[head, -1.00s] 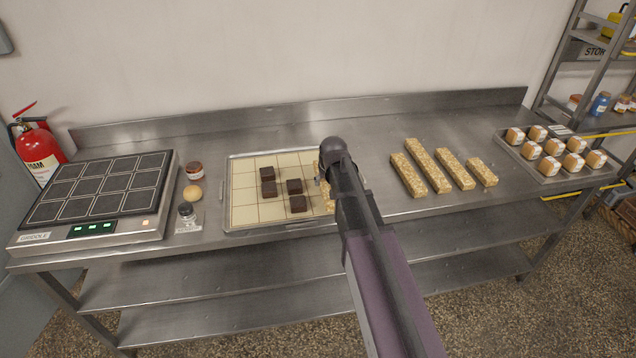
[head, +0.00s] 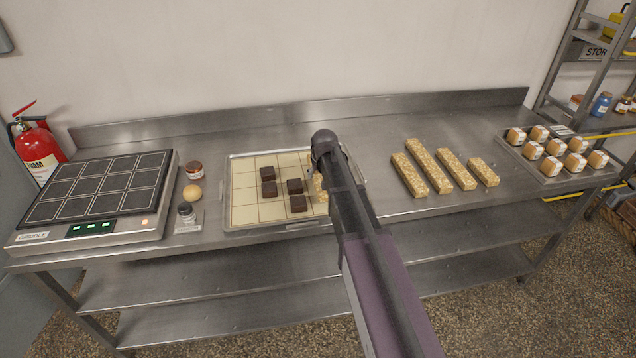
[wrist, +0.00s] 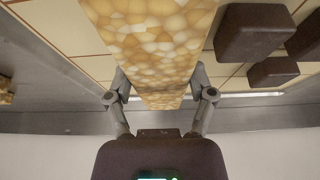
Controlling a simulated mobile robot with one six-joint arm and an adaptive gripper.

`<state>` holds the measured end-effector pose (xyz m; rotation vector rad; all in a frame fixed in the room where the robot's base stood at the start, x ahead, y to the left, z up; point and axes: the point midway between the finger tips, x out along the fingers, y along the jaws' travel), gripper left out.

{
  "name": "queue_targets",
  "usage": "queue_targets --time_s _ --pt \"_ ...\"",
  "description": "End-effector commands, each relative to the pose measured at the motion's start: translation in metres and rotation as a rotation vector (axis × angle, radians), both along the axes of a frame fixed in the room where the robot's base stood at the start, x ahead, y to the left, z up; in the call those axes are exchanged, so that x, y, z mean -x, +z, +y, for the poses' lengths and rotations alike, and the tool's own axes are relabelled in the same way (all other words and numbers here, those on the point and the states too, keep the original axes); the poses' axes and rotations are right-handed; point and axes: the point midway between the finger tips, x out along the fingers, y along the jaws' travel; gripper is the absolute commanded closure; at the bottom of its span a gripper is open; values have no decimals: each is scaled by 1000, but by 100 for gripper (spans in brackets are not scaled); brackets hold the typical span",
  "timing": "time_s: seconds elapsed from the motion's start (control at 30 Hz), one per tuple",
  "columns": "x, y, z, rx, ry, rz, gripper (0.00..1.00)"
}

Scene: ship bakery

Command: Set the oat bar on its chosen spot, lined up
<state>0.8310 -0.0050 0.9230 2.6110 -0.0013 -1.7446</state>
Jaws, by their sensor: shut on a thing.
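My gripper (wrist: 163,95) is shut on an oat bar (wrist: 155,45), a long golden block with a pale oat pattern, with one finger on each side of it in the wrist view. In the head view my arm covers the gripper and most of the bar; a strip of the bar (head: 318,187) shows over the right part of the tray. The tray (head: 229,215) has a cream sheet (head: 243,205) with a grid of lines. Several dark brown blocks (head: 298,204) sit on the grid left of the bar. I cannot tell whether the bar touches the sheet.
Several loose oat bars (head: 429,170) lie right of the tray. A tray of small cakes (head: 548,178) is at the far right. Bare steel lies between tray and bars.

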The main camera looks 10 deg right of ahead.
Motion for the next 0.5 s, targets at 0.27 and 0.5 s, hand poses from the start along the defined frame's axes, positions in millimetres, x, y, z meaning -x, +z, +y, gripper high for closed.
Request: queue_targets --time_s 0.27,0.5 --pt "1 -27 -1 0 0 0 88" --pt "1 -30 -1 0 -1 0 88"
